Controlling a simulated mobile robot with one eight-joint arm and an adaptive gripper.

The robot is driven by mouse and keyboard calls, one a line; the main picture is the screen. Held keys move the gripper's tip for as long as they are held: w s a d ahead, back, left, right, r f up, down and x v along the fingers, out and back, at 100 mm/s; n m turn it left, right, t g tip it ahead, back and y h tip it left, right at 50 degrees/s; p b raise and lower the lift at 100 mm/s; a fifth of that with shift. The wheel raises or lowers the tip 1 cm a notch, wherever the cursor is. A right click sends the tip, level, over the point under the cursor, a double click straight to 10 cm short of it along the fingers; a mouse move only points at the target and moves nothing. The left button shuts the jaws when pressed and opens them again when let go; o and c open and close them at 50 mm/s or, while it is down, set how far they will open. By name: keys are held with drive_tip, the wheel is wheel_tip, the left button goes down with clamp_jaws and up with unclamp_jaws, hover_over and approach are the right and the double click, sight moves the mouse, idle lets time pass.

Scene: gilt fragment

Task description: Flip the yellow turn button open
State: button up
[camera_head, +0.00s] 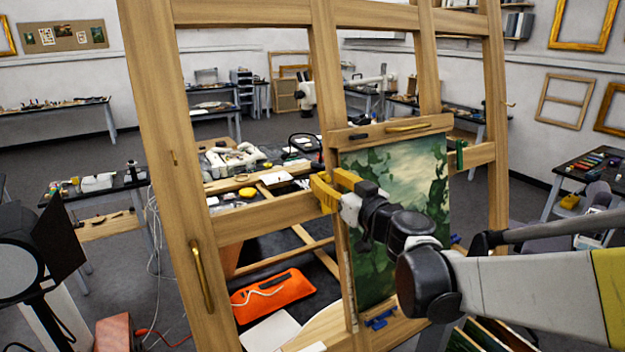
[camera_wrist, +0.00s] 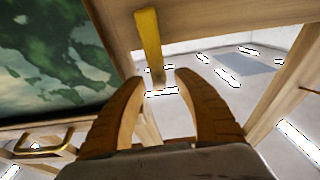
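The yellow turn button (camera_wrist: 149,45) is a narrow, flat bar on the edge of a wooden rail in the wrist view. It stands almost upright in the picture, and its lower end reaches past the rail's edge. My gripper (camera_wrist: 160,78) is open, with a brown finger on either side of the button's lower end in the picture. I see no clear contact, and the depth gap is hard to judge. In the head view my gripper (camera_head: 334,186) is at the easel's middle upright, left of the painting. I cannot separate the button from my yellow fingers there.
The green painting (camera_head: 400,210) is close beside my gripper and arm. The wooden easel's left post (camera_head: 165,130) bears a brass handle (camera_head: 200,275). Another brass handle (camera_head: 408,127) is on the bar above the painting. A cluttered bench with an orange tray (camera_head: 272,295) lies behind the easel.

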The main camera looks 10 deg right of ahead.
drive_tip(key=v, duration=1.2)
drive_tip(key=shift+r, duration=0.1)
drive_tip(key=s+a+f+g+b, duration=0.25)
drive_tip(key=f+b, duration=0.25)
drive_tip(key=f, duration=0.3)
drive_tip(key=s+a+f+g+b, duration=0.25)
drive_tip(key=f+b, duration=0.25)
drive_tip(key=f, duration=0.3)
drive_tip(key=s+a+f+g+b, duration=0.2)
drive_tip(key=s+a+f+b, duration=0.15)
drive_tip(key=f, duration=0.45)
drive_tip(key=s+d+f+m+g+h+b, duration=0.1)
drive_tip(key=s+d+f+m+h+b, duration=0.1)
drive_tip(key=f, duration=0.6)
drive_tip(key=s+d+f+m+g+h+b, duration=0.1)
drive_tip(key=s+d+f+g+h+b, duration=0.1)
drive_tip(key=s+f+b, duration=0.5)
drive_tip(key=d+f+h+b, duration=0.1)
drive_tip(key=d, duration=0.1)
drive_tip(key=shift+s+d+f+m+h+b, duration=0.15)
drive_tip(key=shift+s+d+m+h+b, duration=0.15)
drive_tip(key=shift+s+m+b, duration=0.1)
